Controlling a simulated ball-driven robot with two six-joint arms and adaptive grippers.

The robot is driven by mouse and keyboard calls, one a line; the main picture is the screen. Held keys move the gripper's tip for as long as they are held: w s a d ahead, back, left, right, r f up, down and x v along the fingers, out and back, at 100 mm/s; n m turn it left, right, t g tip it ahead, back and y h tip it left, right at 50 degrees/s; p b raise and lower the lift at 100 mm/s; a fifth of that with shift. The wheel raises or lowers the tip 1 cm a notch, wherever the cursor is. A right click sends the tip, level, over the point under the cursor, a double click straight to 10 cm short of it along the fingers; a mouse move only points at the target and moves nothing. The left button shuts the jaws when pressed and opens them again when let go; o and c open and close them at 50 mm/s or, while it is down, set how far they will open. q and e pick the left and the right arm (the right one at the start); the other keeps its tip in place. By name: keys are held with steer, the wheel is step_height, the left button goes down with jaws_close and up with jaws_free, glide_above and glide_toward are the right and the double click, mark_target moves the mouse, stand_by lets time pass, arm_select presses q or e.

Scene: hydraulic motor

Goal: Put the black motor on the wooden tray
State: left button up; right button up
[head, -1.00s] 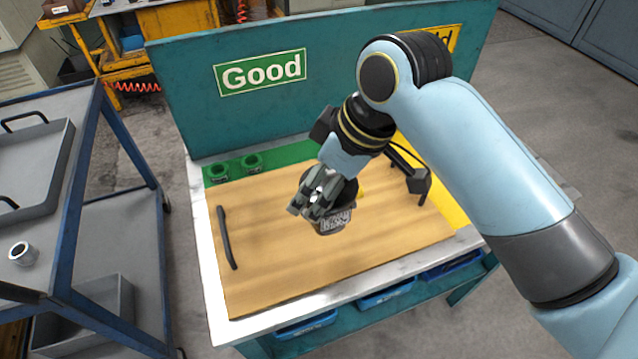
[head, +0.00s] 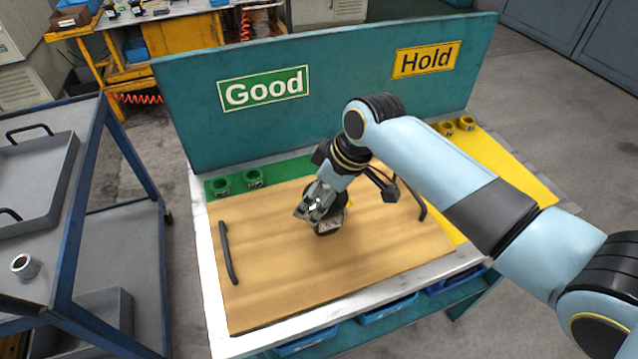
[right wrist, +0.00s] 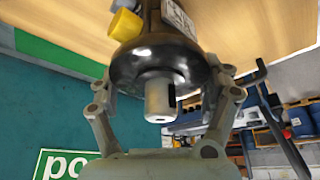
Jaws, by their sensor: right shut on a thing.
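The black motor (head: 328,225) is over the middle of the wooden tray (head: 275,285) in the head view. I cannot tell whether it touches the tray. My right gripper (head: 314,207) is shut on the motor, coming from above and behind. In the right wrist view the motor's black rounded body (right wrist: 162,58) and silver shaft (right wrist: 160,98) show between the two fingers of my right gripper (right wrist: 160,95). The motor has a yellow cap (right wrist: 125,25) on its side and a pale label. My left gripper does not show.
The tray has a dark handle at its left (head: 228,252) and lies on a workbench with a teal back panel (head: 345,95) bearing Good and Hold signs. Green cups (head: 255,179) and yellow cups (head: 466,123) stand behind it. A blue-framed cart (head: 85,215) stands left.

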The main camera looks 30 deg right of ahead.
steer(key=shift+w, duration=0.1)
steer(key=o, duration=1.6)
steer(key=v, duration=1.2)
steer(key=shift+s, duration=0.2)
